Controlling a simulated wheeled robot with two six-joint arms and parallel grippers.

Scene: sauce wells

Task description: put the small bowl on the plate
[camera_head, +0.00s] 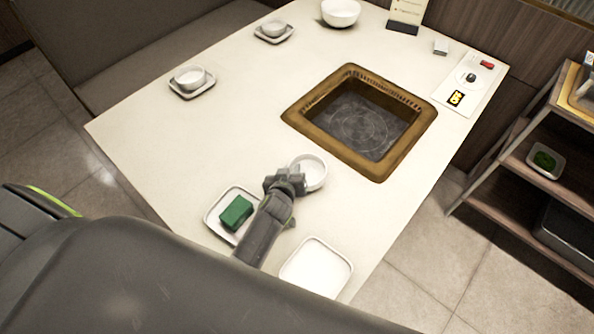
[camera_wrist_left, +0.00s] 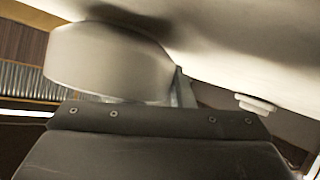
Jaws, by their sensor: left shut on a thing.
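A small white bowl (camera_head: 313,172) is at the tip of my left gripper (camera_head: 291,181), near the front corner of the grill frame. My left gripper is shut on the bowl's near side. In the left wrist view the bowl (camera_wrist_left: 100,60) is large and close in front of the gripper body. I cannot tell whether the bowl touches the table. An empty white square plate (camera_head: 316,268) lies at the table's near edge, right of my left arm. Another white square plate (camera_head: 216,218) left of the arm bears a green block (camera_head: 236,213). My right gripper is not in view.
A sunken grill with a brown frame (camera_head: 410,158) is beyond the bowl. Two small bowls (camera_head: 190,76) (camera_head: 273,27) stand on square saucers at the far left. A larger bowl (camera_head: 340,12) stands at the back. A shelf (camera_head: 510,195) is at the right. The table's left middle is clear.

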